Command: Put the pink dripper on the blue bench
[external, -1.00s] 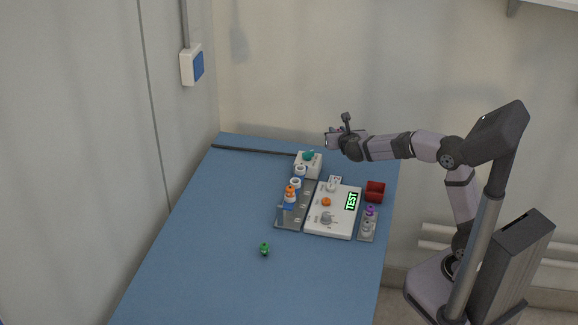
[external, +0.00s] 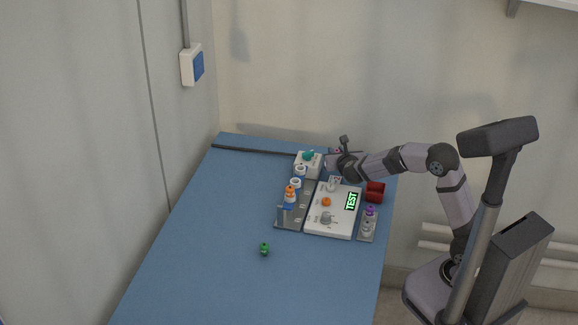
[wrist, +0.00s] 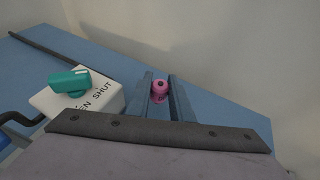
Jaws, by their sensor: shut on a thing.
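The pink dripper (wrist: 159,90) shows in the wrist view between the two fingers of my gripper (wrist: 160,88), which is shut on it. In the external view my gripper (external: 329,160) is low over the far right part of the blue bench (external: 190,240), just right of the white valve box. The dripper is mostly hidden by my gripper there. I cannot tell whether the dripper touches the bench.
The white valve box (external: 308,165) with a teal handle (wrist: 69,80) stands close to my gripper. Nearer are a grey rack (external: 293,215), a white panel reading TEST (external: 340,222), a red container (external: 375,192) and a green dripper (external: 264,249). The bench's front left is clear.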

